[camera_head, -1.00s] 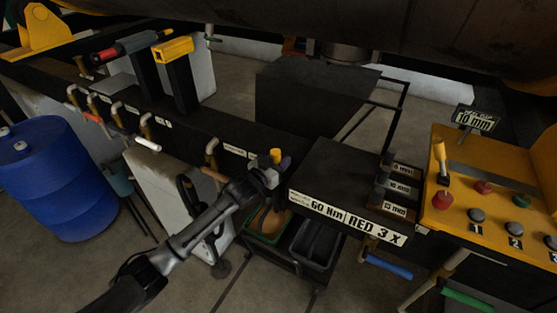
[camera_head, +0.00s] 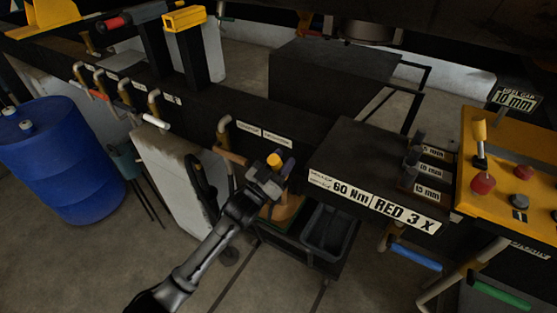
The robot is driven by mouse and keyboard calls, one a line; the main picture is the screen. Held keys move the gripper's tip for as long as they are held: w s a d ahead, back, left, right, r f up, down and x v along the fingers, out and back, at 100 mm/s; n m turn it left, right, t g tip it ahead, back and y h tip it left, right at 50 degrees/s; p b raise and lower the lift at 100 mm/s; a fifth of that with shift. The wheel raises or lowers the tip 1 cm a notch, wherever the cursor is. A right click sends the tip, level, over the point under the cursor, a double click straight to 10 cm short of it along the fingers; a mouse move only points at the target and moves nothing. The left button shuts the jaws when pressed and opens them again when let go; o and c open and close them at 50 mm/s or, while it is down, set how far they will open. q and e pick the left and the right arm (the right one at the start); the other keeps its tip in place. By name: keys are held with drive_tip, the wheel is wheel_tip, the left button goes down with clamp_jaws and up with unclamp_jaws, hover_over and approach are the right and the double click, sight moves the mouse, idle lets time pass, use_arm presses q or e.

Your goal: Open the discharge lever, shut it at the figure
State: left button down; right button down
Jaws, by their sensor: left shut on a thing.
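My left gripper (camera_head: 268,183) is shut on a small yellow-capped piece (camera_head: 274,160), above the bins below the front beam. A short purple-blue part (camera_head: 288,167) shows beside it; I cannot tell whether it belongs to the held piece. A bent brass lever with a brown grip (camera_head: 231,156) hangs from the beam just left of the gripper, apart from it as far as I see. Levers with white (camera_head: 155,121), blue (camera_head: 416,257) and green (camera_head: 499,291) grips also show. I cannot read which is the discharge lever. A sign reads 10 mm (camera_head: 513,100). My right gripper is out of view.
A black box (camera_head: 345,150) marked 60 Nm and RED 3 X stands right of the gripper. A yellow button console (camera_head: 505,150) is at the right. A blue drum (camera_head: 50,160) stands at the left. A dark bin (camera_head: 325,233) sits below the beam.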

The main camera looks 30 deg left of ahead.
use_arm(q)
drive_tip(key=c, duration=0.8)
unclamp_jaws()
drive_tip(key=b+v, duration=0.1)
drive_tip(key=v, duration=1.2)
drive_tip(key=shift+s+a+f, duration=0.15)
drive_tip(key=shift+s+f, duration=0.05)
drive_tip(key=shift+s, duration=0.15)
